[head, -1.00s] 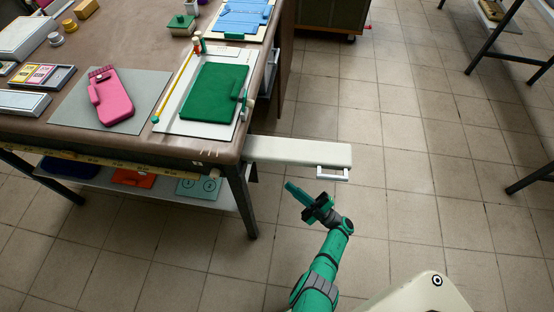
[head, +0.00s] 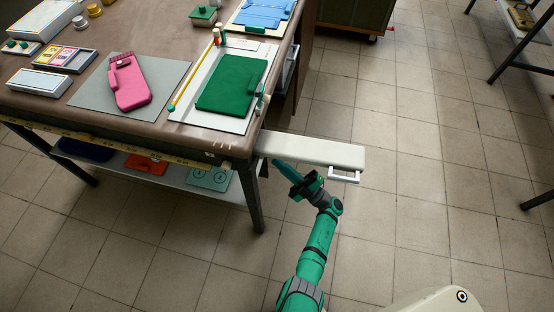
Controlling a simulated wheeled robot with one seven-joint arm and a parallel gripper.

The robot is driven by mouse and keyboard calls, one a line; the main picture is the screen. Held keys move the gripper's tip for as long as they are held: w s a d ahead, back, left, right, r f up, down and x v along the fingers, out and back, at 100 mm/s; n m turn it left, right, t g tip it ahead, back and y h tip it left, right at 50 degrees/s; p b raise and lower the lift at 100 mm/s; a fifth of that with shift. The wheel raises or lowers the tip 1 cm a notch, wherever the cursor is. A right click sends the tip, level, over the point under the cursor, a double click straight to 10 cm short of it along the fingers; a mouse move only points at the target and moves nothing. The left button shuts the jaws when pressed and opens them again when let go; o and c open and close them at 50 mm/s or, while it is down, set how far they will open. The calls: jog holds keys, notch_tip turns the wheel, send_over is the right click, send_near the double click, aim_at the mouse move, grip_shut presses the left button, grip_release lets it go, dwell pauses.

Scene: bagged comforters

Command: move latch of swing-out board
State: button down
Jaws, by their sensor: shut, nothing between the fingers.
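The swing-out board (head: 320,150) is a long off-white slab. It sticks out to the right from the table's front right corner, roughly level and below the tabletop. A white U-shaped handle (head: 344,175) is on its near side by the outer end. I cannot make out a separate latch. My gripper (head: 277,163) is green with dark parts, shut and empty. Its fingertips point up and left and overlap the board's near edge close to the table corner. I cannot tell whether they touch it.
The brown table (head: 130,125) carries a pink bag-shaped piece (head: 130,82) on a grey mat and a green pad (head: 232,85) on a white sheet. A table leg (head: 254,205) stands left of my gripper. A lower shelf holds flat items.

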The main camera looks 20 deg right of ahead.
jog(key=shift+x, duration=1.3)
jog(key=shift+d, duration=0.1)
jog(key=shift+w+d+r, duration=0.4)
jog(key=shift+w+r, duration=0.3)
dwell(0.9)
jog(key=v, duration=1)
jog(key=shift+s+d+f, duration=0.2)
jog(key=shift+s+d, duration=0.05)
